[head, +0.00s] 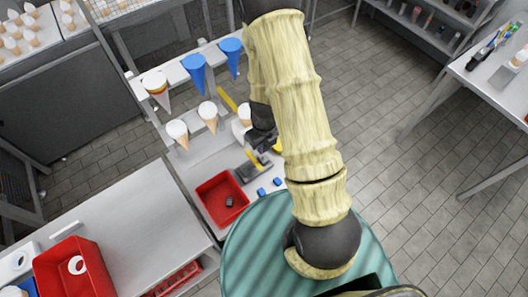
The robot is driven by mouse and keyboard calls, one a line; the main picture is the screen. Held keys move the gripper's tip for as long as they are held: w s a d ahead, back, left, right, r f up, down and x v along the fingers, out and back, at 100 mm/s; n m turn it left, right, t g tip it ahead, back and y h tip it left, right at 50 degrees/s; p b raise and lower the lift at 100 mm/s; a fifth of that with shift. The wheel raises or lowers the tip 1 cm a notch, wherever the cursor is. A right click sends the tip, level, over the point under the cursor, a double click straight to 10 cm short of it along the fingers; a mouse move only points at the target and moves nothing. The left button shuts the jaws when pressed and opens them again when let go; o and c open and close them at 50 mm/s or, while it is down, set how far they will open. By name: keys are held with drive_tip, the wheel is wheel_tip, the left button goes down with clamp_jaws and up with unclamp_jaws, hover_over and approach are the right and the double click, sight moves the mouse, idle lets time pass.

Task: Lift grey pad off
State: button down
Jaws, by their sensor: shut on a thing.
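The grey pad (255,172) is a small dark grey slab with a yellow strip on it, on or just above the pale bench beside the red tray. I cannot tell whether it touches the surface under it. My gripper (259,149) is black and reaches down over the far edge of the pad. It is shut on the pad, but the fingertips are small and partly hidden by the wrist and arm.
A red tray (222,197) with a small dark object stands left of the pad. Two blue blocks (277,181) lie nearby. Behind, a rack (168,80) holds blue and white cones. A red bin (75,270) stands lower left. Open floor lies right.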

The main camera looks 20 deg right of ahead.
drive_tip(key=shift+r, duration=1.9)
drive_tip(key=shift+r+p, duration=2.45)
drive_tip(key=shift+r, duration=0.05)
drive_tip(key=shift+w+f, duration=0.1)
